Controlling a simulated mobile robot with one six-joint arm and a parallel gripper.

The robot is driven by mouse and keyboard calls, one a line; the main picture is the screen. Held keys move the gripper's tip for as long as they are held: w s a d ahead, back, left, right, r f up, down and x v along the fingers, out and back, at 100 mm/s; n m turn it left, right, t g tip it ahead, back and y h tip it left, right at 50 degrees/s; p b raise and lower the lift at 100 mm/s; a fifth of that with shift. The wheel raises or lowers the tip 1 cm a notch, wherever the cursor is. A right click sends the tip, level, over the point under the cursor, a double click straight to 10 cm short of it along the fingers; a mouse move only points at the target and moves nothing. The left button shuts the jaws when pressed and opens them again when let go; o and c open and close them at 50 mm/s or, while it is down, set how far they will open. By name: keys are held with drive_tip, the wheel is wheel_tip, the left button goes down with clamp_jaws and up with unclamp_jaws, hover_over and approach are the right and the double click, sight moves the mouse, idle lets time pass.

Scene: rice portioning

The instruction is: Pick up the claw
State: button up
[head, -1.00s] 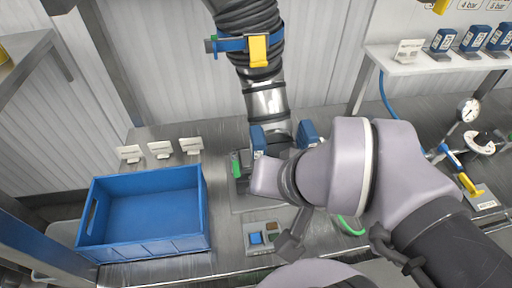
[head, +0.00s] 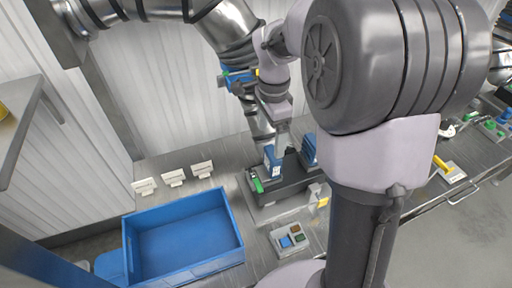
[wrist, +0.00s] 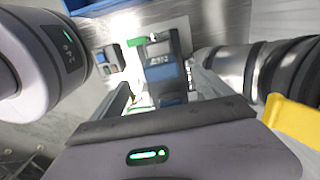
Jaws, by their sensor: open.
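I cannot tell for sure which thing is the claw. A blue block with a white label (head: 273,161) stands upright at the left of a dark holder (head: 285,188) on the metal table; it also shows in the wrist view (wrist: 163,66). A second blue block (head: 310,149) stands to its right. My gripper (head: 283,146) is open, close above and beside the labelled block. In the wrist view the fingers of my gripper (wrist: 163,92) appear on either side of the block's near end; contact cannot be told.
A blue crate (head: 180,268) stands at the left, with small white signs (head: 173,177) behind it. A small button box (head: 291,239) sits in front of the holder. A thick dark hose with a yellow clip (wrist: 292,122) is close to my gripper.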

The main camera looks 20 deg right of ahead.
sight(270, 165)
drive_tip(key=f+b, duration=0.4)
drive_tip(key=f, duration=0.9)
drive_tip(key=shift+d+f, duration=0.1)
drive_tip(key=shift+d, duration=0.1)
clamp_jaws()
